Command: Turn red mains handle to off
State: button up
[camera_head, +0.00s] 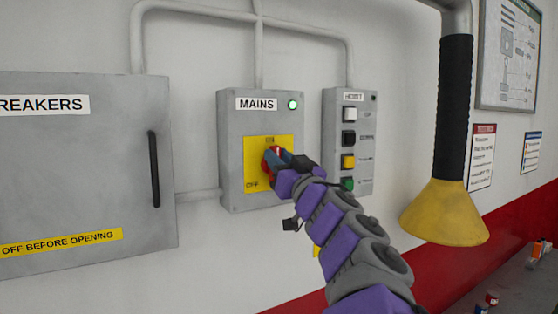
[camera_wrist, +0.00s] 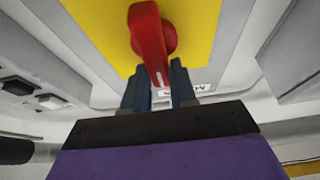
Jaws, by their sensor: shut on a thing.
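The red mains handle (camera_head: 269,163) is on a yellow plate (camera_head: 255,178) on the grey box labelled MAINS (camera_head: 230,150). In the wrist view the red handle (camera_wrist: 149,30) points down between my two blue fingers, its white mark near their tips. That view looks turned over, and the handle seems to point toward the upper label, which my gripper partly covers. The lower left label reads OFF. My gripper (camera_head: 279,160) is shut on the handle; in the wrist view my gripper (camera_wrist: 159,76) has a finger on each side. A green lamp (camera_head: 292,105) glows on the box.
A hoist box (camera_head: 367,150) with several buttons is just right of the mains box. A breaker cabinet (camera_head: 80,180) with a black handle stands left. A black hose with a yellow funnel (camera_head: 445,212) hangs at the right. Conduits run above.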

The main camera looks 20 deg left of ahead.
jog(key=shift+w+f, duration=0.1)
jog(key=shift+f, duration=0.05)
grip_shut()
